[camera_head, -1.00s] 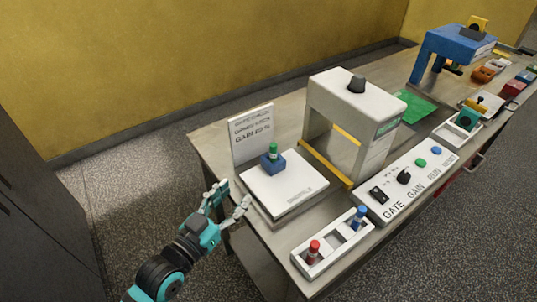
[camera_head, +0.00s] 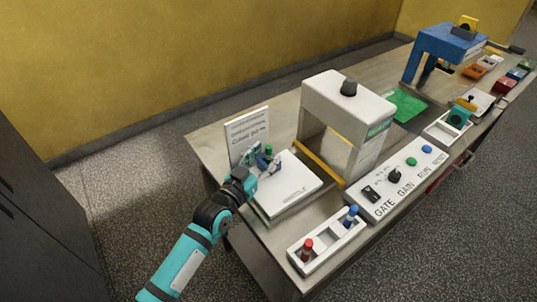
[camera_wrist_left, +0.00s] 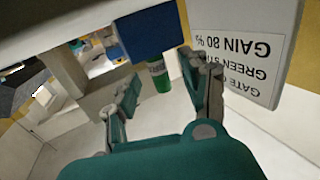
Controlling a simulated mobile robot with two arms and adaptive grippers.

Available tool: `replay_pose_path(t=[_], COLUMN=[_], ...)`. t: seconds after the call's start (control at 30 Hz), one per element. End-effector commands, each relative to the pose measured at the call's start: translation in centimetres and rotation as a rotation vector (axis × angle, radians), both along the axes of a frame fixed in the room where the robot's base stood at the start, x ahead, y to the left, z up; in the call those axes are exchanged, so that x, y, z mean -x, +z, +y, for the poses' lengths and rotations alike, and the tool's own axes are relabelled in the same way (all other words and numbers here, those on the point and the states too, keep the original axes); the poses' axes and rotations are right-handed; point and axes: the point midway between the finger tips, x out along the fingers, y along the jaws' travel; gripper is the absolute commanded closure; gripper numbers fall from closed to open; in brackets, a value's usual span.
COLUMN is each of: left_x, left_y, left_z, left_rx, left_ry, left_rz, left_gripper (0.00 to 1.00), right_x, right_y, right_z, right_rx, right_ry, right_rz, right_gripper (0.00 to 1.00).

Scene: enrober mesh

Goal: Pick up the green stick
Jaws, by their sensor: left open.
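The green stick (camera_head: 268,150) stands upright in a blue block on the white shuttle plate (camera_head: 300,187). In the left wrist view, which looks upside down, the green stick (camera_wrist_left: 158,77) juts from the blue block (camera_wrist_left: 148,34) between my fingers. My left gripper (camera_head: 264,163) is open over the plate, with its fingers around the stick's place. In the head view the fingers hide most of the blue block. I cannot tell whether a finger touches the stick. My right gripper is not in view.
A sign board (camera_head: 247,132) stands close behind the stick. A white gate arch (camera_head: 346,108) rises to the right. A rack (camera_head: 326,244) with red and blue sticks and a control panel (camera_head: 402,183) line the table's front edge.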

Motion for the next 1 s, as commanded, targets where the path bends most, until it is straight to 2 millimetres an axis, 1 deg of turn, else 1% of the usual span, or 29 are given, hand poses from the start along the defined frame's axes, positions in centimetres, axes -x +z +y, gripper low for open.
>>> replay_pose_path(t=[0.03,0.13,0.4,0.47,0.77,1.0], left_x=[-0.7,-1.6,-1.9,-1.9,-1.8,-1.8], left_y=[0.2,0.1,0.0,0.0,0.0,0.0], left_z=[-0.4,-1.0,-1.1,-1.1,-1.1,-1.1], left_rx=[0.001,0.000,0.000,0.000,0.000,0.000], left_ry=[0.000,0.000,0.000,0.000,0.000,0.000], left_rz=[-0.001,0.000,0.000,0.000,0.000,0.000], left_gripper=[0.54,0.54,0.54,0.61,1.00,1.00], right_x=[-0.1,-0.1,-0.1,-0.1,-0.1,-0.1], right_y=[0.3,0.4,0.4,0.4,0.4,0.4], right_z=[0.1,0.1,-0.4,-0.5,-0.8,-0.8], right_rx=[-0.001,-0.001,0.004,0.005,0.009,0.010], right_ry=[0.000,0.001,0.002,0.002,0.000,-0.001], right_rz=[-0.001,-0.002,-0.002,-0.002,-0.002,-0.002], right_gripper=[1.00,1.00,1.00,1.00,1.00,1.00])
